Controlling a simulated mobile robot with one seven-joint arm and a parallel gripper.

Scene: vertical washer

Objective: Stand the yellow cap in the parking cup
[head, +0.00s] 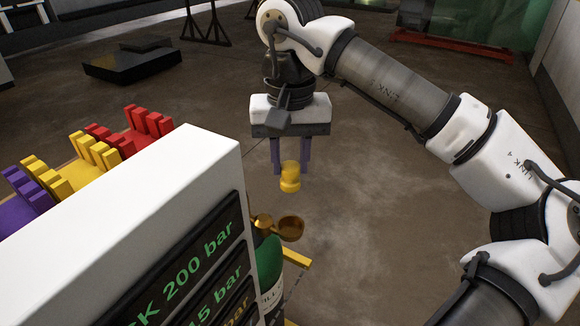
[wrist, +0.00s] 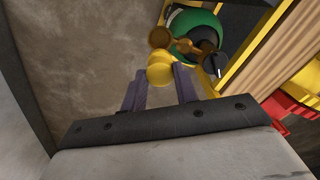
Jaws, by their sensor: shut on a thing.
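My gripper (head: 290,170) points down with its purple fingers shut on the yellow cap (head: 290,182), which hangs upright at the fingertips in free air. A brass cup (head: 291,228), which looks like the parking cup, sits below the cap, with a visible gap between them in the head view. In the wrist view the cap (wrist: 159,73) is between the fingertips, and the brass cup (wrist: 160,38) shows just beyond it. The inside of the cup is only partly visible.
A green cylinder (head: 269,262) stands beside the cup, partly hidden by a white panel (head: 130,215) with pressure labels. Yellow, red and purple notched blocks (head: 97,150) lie behind the panel. A yellow bar (head: 297,258) is below the cup. Floor right of the cup is clear.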

